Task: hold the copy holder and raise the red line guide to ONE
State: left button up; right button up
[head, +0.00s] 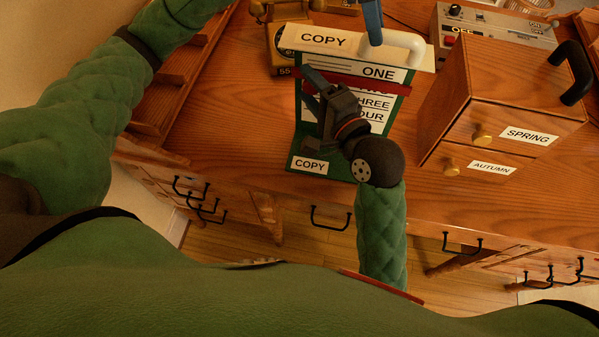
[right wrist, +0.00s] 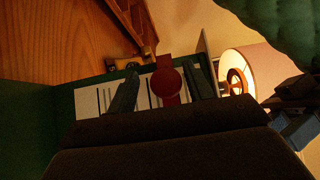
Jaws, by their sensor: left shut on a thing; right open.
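The green copy holder (head: 340,168) stands on the desk, with a white top bar reading COPY and a sheet listing ONE, THREE and FOUR. My left gripper (head: 374,38) comes from the top edge, shut on the white tube handle (head: 405,44) at the holder's top. The red line guide (head: 394,88) crosses the sheet just below ONE, over a mostly covered line. My right gripper (head: 315,92) is open at the guide's left part and hides it there. In the right wrist view, the guide's round red knob (right wrist: 168,82) shows between the two open fingers; contact is unclear.
A wooden drawer box (head: 498,95) labelled SPRING and AUTUMN stands right of the holder. A grey switch box (head: 490,22) is behind it. A yellow object (head: 277,45) stands behind the holder at left. A lit lamp (right wrist: 250,70) shows in the right wrist view.

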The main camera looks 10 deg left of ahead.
jog(key=f, duration=1.1)
jog(key=shift+s+d+f, duration=0.15)
jog(key=shift+s+d, duration=0.05)
jog(key=shift+s, duration=0.1)
jog(key=v, duration=1.1)
jog(key=shift+s+d, duration=0.1)
jog(key=shift+d, duration=0.05)
jog(key=s+a+f+n+g, duration=0.2)
jog(key=s+a+f+n, duration=0.1)
jog(key=s+f+n, duration=0.2)
jog(key=s+a+f+n+g+h, duration=0.1)
jog(key=s+a+f+n+g, duration=0.1)
jog(key=s+f, duration=0.4)
jog(key=shift+s+a+n, duration=0.25)
jog(key=shift+a+n, duration=0.6)
jog(key=shift+n, duration=0.55)
jog(key=shift+a+r, duration=0.1)
